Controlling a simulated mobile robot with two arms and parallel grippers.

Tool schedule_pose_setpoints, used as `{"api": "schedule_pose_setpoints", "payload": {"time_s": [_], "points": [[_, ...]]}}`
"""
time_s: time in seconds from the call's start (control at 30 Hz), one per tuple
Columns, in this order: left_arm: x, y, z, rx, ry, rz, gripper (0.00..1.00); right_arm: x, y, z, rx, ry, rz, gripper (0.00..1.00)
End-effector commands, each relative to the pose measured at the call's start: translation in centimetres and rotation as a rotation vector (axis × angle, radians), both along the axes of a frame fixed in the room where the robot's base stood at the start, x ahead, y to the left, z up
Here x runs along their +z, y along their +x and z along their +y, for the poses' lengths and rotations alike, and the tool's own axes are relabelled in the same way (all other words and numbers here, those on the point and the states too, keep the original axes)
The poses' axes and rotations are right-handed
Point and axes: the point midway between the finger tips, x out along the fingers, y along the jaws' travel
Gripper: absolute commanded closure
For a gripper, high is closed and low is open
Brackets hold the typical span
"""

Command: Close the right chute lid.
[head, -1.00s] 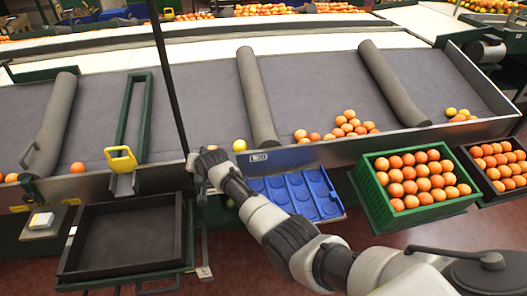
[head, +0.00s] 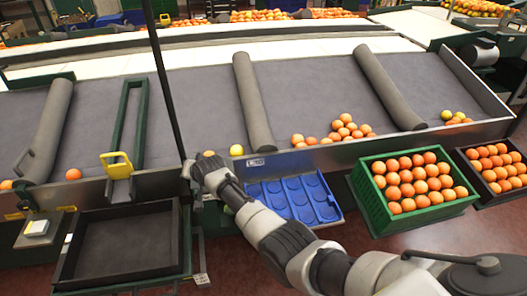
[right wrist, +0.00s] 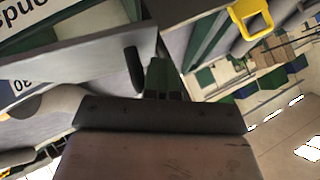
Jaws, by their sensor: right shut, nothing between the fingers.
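A yellow handle (head: 117,163) stands on a metal chute flap (head: 120,190) at the front of a green frame on the sorting table, left of centre in the head view. The yellow handle also shows at the top right of the right wrist view (right wrist: 250,20). I cannot tell for sure which part is the right chute lid. My right gripper (head: 187,171) is at the table's front edge, right of the handle and apart from it. Its fingers (right wrist: 160,80) are shut and empty, near a metal panel. My left gripper is out of view.
An empty dark tray (head: 185,245) sits below the chute flap. A green crate of oranges (head: 372,212) stands to the right. A thin dark post (head: 165,80) rises behind my gripper.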

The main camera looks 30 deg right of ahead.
Motion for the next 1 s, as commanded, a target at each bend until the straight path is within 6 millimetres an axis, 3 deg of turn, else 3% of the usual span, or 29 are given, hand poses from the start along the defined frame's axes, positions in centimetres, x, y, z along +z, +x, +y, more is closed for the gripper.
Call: {"api": "schedule_pose_setpoints", "payload": {"time_s": [1.0], "points": [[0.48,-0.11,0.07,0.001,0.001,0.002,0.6,0.06,-0.13,-0.49,-0.005,-0.004,0.01,1.0]]}}
